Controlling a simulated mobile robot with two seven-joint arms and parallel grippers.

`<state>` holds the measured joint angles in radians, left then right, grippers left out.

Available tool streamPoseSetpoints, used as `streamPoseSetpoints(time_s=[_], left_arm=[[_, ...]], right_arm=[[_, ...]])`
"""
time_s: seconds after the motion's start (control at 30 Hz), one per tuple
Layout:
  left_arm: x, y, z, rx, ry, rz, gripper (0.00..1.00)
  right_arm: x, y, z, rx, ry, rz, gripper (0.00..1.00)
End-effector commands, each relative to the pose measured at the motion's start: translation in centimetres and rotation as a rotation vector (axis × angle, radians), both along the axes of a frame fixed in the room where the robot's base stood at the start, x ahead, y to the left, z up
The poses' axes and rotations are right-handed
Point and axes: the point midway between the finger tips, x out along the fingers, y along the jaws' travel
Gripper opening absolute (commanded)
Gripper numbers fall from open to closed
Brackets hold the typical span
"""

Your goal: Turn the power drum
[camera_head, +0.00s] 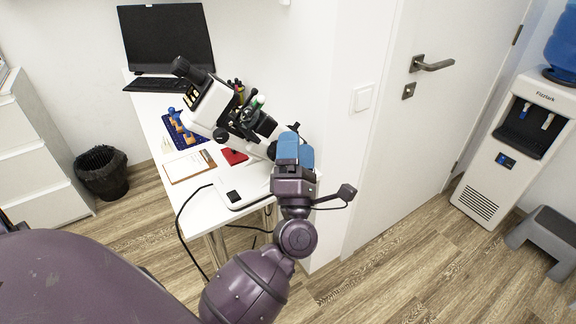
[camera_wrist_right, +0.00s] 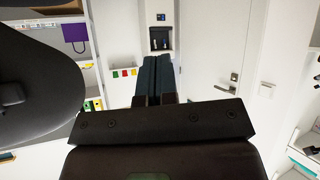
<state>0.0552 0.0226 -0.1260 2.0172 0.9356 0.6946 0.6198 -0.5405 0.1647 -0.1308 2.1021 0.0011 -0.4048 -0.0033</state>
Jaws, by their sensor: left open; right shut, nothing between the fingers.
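A white and black optical instrument (camera_head: 212,102) with a black eyepiece stands tilted on the white desk. Black round parts show at its lower end, among them a knob (camera_head: 220,134); I cannot tell for sure which is the power drum. My left gripper (camera_head: 295,148), with blue finger pads, is open at the desk's right edge, just right of the instrument's black lower end. It hides part of that end, and I cannot tell whether they touch. My right gripper (camera_wrist_right: 158,76) is shut and empty in the right wrist view, away from the instrument.
The desk (camera_head: 152,112) also bears a monitor (camera_head: 166,38), a keyboard (camera_head: 158,84), a clipboard (camera_head: 188,166) and a blue tray with orange items (camera_head: 180,128). A bin (camera_head: 102,172) stands left. A door (camera_head: 440,110) and water dispenser (camera_head: 510,150) are right. Floor is free between.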

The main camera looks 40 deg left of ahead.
Motion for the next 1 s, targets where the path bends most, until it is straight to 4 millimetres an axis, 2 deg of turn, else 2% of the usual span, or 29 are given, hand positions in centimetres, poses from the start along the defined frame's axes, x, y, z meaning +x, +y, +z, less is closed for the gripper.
streamPoseSetpoints(time_s=[0.03, 0.2, 0.4, 0.5, 0.73, 1.0], left_arm=[[0.9, 0.4, -2.3, -0.135, -0.057, -0.003, 0.88], [3.0, 2.0, -6.2, -0.61, -0.29, 0.014, 0.88], [4.8, 2.0, -11.3, -1.017, -0.458, 0.072, 0.88], [5.3, 1.8, -12.7, -1.129, -0.502, 0.099, 0.88], [5.9, 2.3, -13.1, -1.202, -0.536, 0.114, 0.88], [7.5, 6.2, -13.0, -1.195, -0.535, 0.114, 0.88]], right_arm=[[-0.9, 0.1, -2.9, 0.0, 0.045, 0.002, 0.0], [-1.8, 0.5, -6.9, 0.004, 0.107, 0.009, 0.0], [-2.5, 0.9, -9.8, 0.009, 0.156, 0.015, 0.0], [-2.5, 1.0, -10.2, 0.01, 0.163, 0.018, 0.0], [-2.3, 1.1, -10.1, 0.01, 0.161, 0.02, 0.0], [-2.5, 0.9, -10.3, 0.004, 0.165, 0.022, 0.0]])
